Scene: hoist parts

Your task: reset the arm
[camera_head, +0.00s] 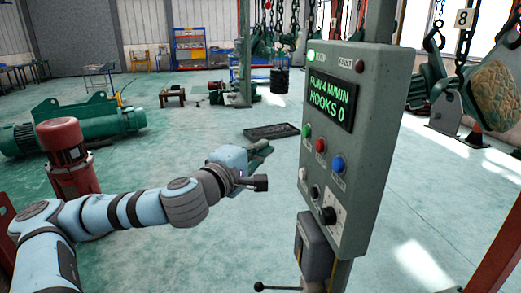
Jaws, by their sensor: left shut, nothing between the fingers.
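My left arm reaches in from the left, with its light blue links stretched toward the middle of the view. My left gripper (264,148) is at its end, shut and empty, in the air to the left of the grey control box (375,140) and apart from it. The box's display (331,100) reads "RUN 4 M/MIN HOOKS 0" in green. A green lamp (311,55) is lit above it, and the red fault lamp (360,66) looks dark. Green, red and blue buttons (338,164) sit below the display, with dark knobs lower down. My right gripper is not in view.
A green hoist motor (90,124) lies on the left, behind a red motor (65,150). A dark tray (271,132) lies on the floor behind my gripper. Chains and hoists hang at the back and right. The floor between is mostly clear.

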